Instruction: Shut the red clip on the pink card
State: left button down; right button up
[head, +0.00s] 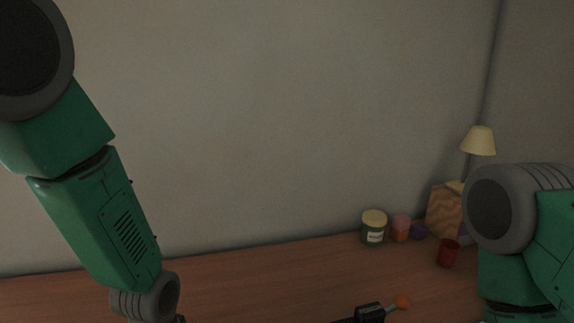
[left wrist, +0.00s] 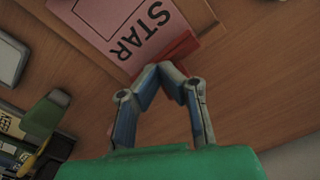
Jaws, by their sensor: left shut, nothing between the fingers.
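The pink card (left wrist: 108,22) with the word STAR on it lies on the wooden table in the left wrist view. A red part (left wrist: 181,49), which looks like the red clip, is at the card's edge just beyond my fingertips. My left gripper (left wrist: 170,70) is shut and empty, its tips close to the red part. I cannot tell whether they touch it, and the tips partly hide it. Whether the clip is open or shut is not clear. The card and clip are outside the head view. My right gripper is not in view.
On the table (head: 240,275) in the head view are a lidded jar (head: 374,228), a red cup (head: 448,254), a lamp (head: 478,141) and a black object with an orange tip (head: 371,311). A green object (left wrist: 45,115) shows in the left wrist view.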

pick_arm(q)
jog(key=shift+r+p, duration=2.55)
jog(key=shift+r, duration=0.3)
